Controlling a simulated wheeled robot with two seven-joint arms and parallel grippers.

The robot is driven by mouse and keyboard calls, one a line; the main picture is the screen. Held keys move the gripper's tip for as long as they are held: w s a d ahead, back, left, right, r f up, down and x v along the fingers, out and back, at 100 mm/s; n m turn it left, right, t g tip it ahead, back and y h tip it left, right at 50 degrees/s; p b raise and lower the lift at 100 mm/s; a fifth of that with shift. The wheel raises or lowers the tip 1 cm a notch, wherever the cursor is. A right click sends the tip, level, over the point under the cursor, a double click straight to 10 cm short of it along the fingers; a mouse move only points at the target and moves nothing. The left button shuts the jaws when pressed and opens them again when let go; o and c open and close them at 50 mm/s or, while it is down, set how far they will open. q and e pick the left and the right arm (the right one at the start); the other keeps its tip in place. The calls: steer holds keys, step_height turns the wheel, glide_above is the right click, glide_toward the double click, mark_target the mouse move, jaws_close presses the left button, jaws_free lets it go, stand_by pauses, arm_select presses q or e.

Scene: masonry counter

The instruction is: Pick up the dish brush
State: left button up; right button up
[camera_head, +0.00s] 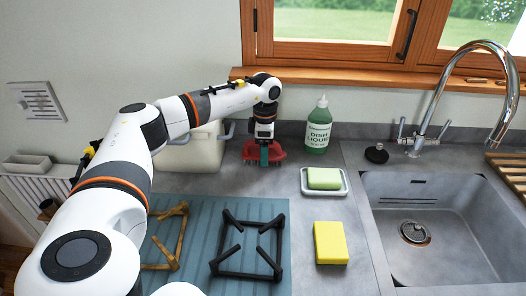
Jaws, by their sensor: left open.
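The dish brush (279,154) looks red, with dark bristles along its lower edge, and lies on the grey counter near the back wall. My left gripper (264,158) reaches down from above, right at the brush, and covers its middle. Its jaws are open, with a teal part showing between the red sides; I cannot tell whether they touch the brush. My right gripper is out of view.
A green dish liquid bottle (318,138) stands right of the brush. A soap dish (344,190) with green soap, a yellow sponge (330,243) and a sink (425,262) lie further right. A blue ribbed mat (208,228) with burner grates is in front. A pale container (200,153) stands left.

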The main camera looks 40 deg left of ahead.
arm_select(q)
steer(key=c, duration=1.2)
steer(key=shift+o, duration=0.2)
step_height(320, 180, up, 10)
steer(key=shift+b, duration=0.55)
